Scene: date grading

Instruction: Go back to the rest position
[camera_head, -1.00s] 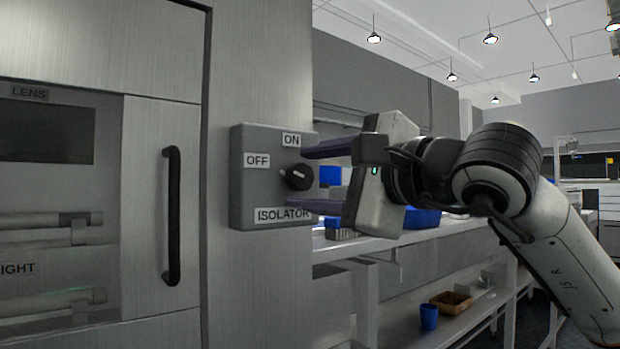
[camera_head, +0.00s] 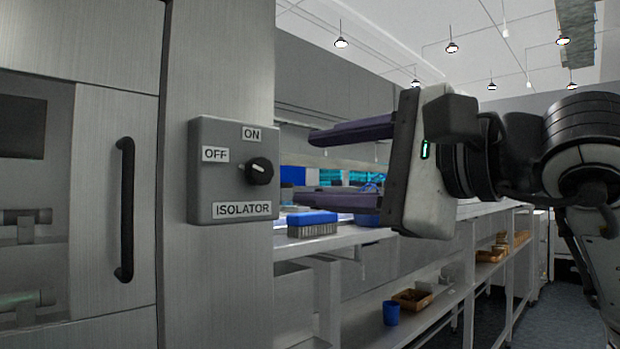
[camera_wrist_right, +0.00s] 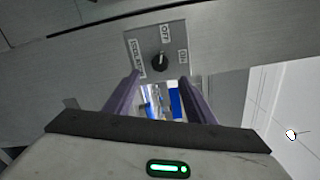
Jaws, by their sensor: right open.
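My right gripper (camera_head: 312,168) is open and empty, its two dark purple fingers pointing left, one above the other. They stand to the right of the isolator box, apart from its knob in the head view. The grey isolator box (camera_head: 205,180) is on the steel cabinet front, with labels ON, OFF and ISOLATOR. Its black knob (camera_head: 259,171) has a white mark. In the right wrist view, the knob (camera_wrist_right: 160,62) shows beyond the open fingers (camera_wrist_right: 160,85). My left gripper is not in view.
A cabinet door with a black vertical handle (camera_head: 125,210) is at the left. A long bench (camera_head: 345,238) runs back at the right, with a blue-topped brush (camera_head: 312,222) on it. A blue cup (camera_head: 391,313) and a brown tray (camera_head: 412,299) are on its lower shelf.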

